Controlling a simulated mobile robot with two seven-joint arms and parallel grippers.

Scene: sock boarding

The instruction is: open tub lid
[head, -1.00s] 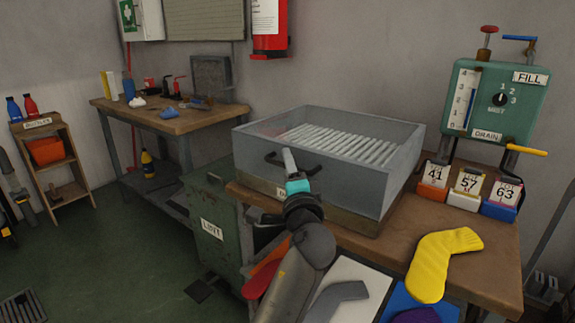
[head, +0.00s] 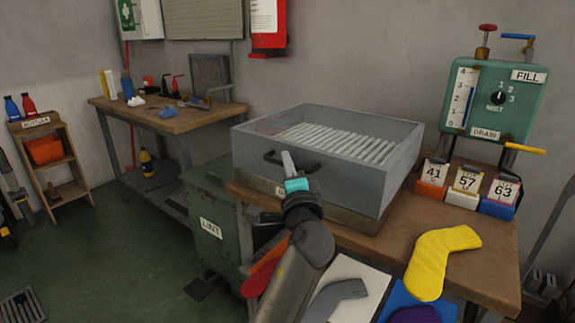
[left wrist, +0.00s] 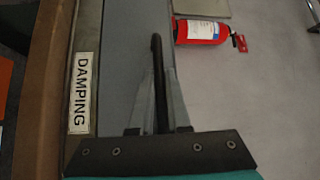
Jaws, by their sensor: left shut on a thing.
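The tub has a clear grey box-shaped lid (head: 350,190) over a brown base (head: 345,218), with a row of white bars showing through it. The lid looks closed on the base. A dark bar handle (head: 270,158) is on its front face. My left gripper (head: 289,162) is shut on this handle, and its fingers hide the handle's middle. In the left wrist view the dark handle (left wrist: 156,55) runs between my fingers (left wrist: 158,95), beside a DAMPING label (left wrist: 83,93). My right gripper is not in view.
A yellow sock form (head: 440,262) lies on the bench right of my left arm. Numbered card holders (head: 465,190) and a green fill-and-drain panel (head: 493,100) stand at the right. A green LINT bin (head: 213,205) is left of the tub. Wall space above the lid looks clear.

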